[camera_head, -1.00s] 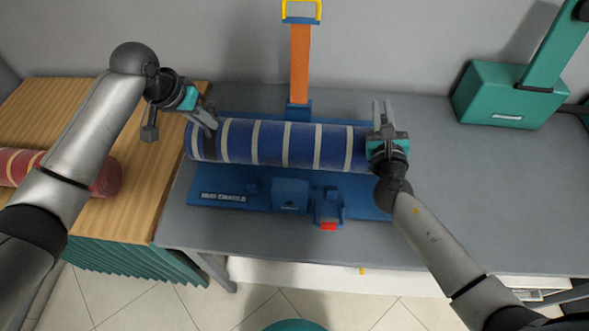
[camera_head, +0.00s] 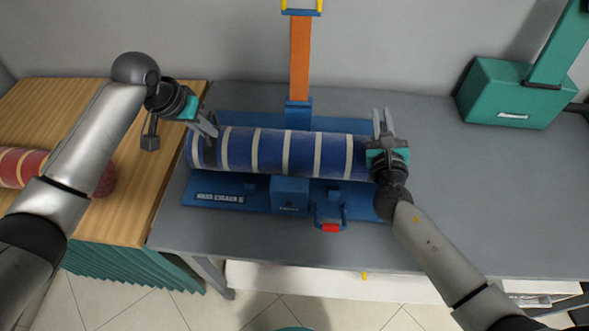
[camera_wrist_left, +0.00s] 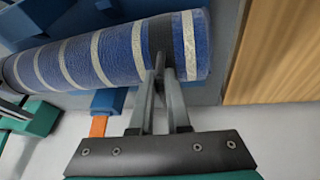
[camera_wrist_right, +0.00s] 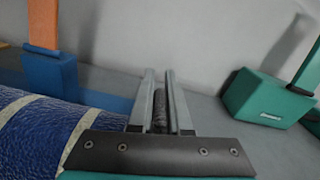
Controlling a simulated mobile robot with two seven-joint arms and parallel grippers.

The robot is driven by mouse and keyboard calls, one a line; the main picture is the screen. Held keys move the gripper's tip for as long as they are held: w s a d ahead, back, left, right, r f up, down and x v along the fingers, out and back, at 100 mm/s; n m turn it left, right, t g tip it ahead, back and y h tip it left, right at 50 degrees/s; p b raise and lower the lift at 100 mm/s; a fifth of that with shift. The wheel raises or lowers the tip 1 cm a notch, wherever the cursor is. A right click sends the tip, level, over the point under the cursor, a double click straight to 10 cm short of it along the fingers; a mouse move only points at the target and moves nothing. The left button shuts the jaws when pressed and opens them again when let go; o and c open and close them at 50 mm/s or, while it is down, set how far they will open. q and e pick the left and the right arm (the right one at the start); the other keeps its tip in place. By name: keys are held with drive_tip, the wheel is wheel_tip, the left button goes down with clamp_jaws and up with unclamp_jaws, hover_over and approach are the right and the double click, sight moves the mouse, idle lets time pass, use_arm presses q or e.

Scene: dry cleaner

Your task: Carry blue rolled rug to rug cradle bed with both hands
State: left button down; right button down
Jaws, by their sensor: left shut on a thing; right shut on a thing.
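The blue rolled rug (camera_head: 272,152) with pale stripes lies level over the blue rug cradle bed (camera_head: 220,198) in the head view. My left gripper (camera_head: 212,130) is shut on a dark band near the rug's left end. The left wrist view shows its fingers against that band on the rug (camera_wrist_left: 110,55). My right gripper (camera_head: 383,118) is at the rug's right end, shut on a dark piece between its fingers in the right wrist view (camera_wrist_right: 160,85). The rug hides the bed's middle. I cannot tell whether it touches the bed.
A blue clasp with a red tab (camera_head: 330,222) is at the bed's front. An orange upright strap (camera_head: 299,70) stands behind it. A red rolled rug (camera_head: 30,167) lies on the wooden table (camera_head: 140,190) at left. A teal box (camera_head: 510,100) stands back right; the grey table (camera_head: 470,190) is clear there.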

use_arm(q)
drive_tip(key=shift+w+a+f+b, duration=0.1)
drive_tip(key=shift+w+f+b, duration=0.05)
drive_tip(key=shift+f+b, duration=0.15)
use_arm(e)
drive_tip(key=shift+f, duration=0.3)
use_arm(q)
drive_tip(key=c, duration=0.9)
unclamp_jaws()
use_arm(e)
drive_tip(key=c, duration=0.9)
unclamp_jaws()
drive_tip(key=shift+o, duration=0.2)
drive_tip(key=shift+s+a, duration=0.1)
drive_tip(key=shift+s, duration=0.45)
use_arm(q)
drive_tip(key=v, duration=1.2)
use_arm(e)
drive_tip(key=s+a, duration=0.1)
drive_tip(key=s, duration=0.9)
drive_tip(key=shift+s+a, duration=0.4)
use_arm(q)
drive_tip(key=shift+s, duration=0.2)
